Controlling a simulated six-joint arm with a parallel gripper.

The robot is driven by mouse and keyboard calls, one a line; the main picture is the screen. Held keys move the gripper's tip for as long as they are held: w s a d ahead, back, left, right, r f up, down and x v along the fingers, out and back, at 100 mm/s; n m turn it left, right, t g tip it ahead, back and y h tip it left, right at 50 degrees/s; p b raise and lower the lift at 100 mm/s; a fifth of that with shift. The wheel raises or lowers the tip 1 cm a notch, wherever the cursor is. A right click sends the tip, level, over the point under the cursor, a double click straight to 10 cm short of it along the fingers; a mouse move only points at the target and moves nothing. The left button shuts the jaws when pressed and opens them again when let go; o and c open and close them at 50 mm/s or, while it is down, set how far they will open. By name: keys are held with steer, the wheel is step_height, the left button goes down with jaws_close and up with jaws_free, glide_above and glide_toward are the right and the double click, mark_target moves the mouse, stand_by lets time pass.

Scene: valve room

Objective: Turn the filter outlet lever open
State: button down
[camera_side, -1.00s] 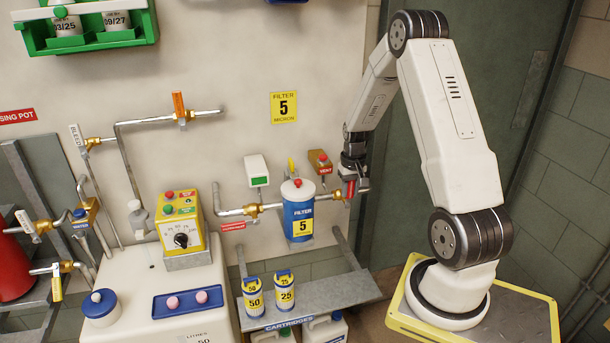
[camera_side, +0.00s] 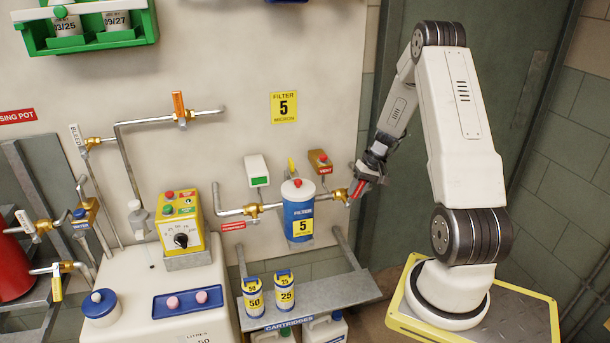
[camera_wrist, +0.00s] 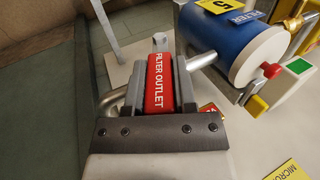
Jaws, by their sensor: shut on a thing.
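The filter outlet lever (camera_side: 359,189) has a red handle beside the brass outlet valve (camera_side: 341,195), to the right of the blue and white filter housing (camera_side: 299,221). In the side view the handle slants up and to the right from the valve. My gripper (camera_side: 364,186) is shut on the handle. In the wrist view the red lever (camera_wrist: 158,85), lettered FILTER OUTLET, lies lengthwise between the two grey jaws of my gripper (camera_wrist: 160,68). The brass valve is mostly hidden there.
A brown vent box (camera_side: 319,160) sits above the outlet pipe. A grey shelf (camera_side: 335,291) with two cartridges (camera_side: 284,291) is below.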

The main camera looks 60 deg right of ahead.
steer(key=shift+s+d+f+t+y, duration=0.1)
steer(key=shift+s+d+t+y, duration=0.1)
steer(key=shift+t+y, duration=0.2)
stand_by(0.3)
steer(key=shift+c, duration=2.1)
jaws_free()
steer(key=shift+s+d+r, duration=0.15)
steer(key=shift+d+r, duration=0.05)
steer(key=shift+r, duration=0.15)
steer(key=r, duration=0.7)
steer(key=shift+s+d+r, duration=0.1)
steer(key=shift+s+d, duration=0.2)
steer(key=shift+s, duration=0.05)
steer(key=shift+r, duration=0.8)
